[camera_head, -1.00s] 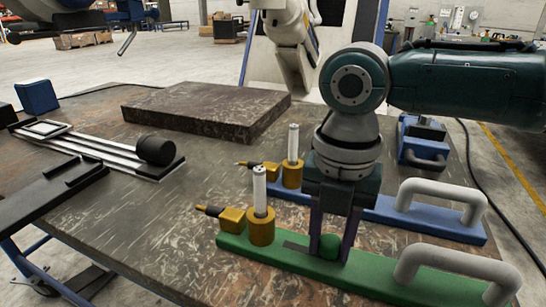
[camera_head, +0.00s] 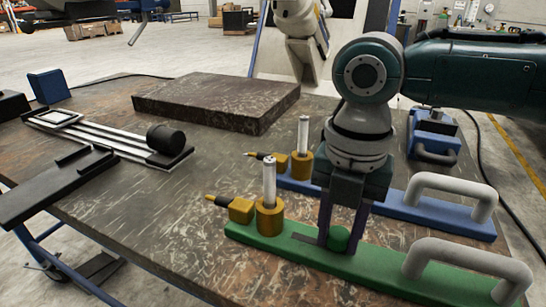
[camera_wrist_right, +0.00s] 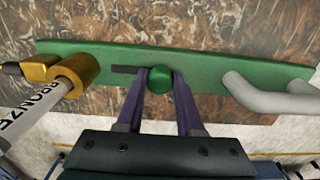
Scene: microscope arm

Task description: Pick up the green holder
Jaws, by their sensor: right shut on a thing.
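The green holder (camera_head: 375,272) is a long flat green bar lying at the front right of the table. It has a grey handle (camera_head: 465,258), a small green knob (camera_head: 340,238), and a bronze-coloured cup (camera_head: 270,218) holding a white rod (camera_head: 269,182). My right gripper (camera_head: 338,246) points down over the bar, its fingers shut on the knob. In the right wrist view the two purple fingers (camera_wrist_right: 161,82) sit on either side of the knob (camera_wrist_right: 159,79), and the bar (camera_wrist_right: 215,70) runs behind them. The bar appears to rest on the table.
A similar blue holder (camera_head: 440,215) lies just behind, partly hidden by my right gripper. A blue piece with a handle (camera_head: 434,135) sits farther back. A dark slab (camera_head: 215,100) and a rail fixture (camera_head: 110,138) with a black cylinder are to the left. The front middle tabletop is clear.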

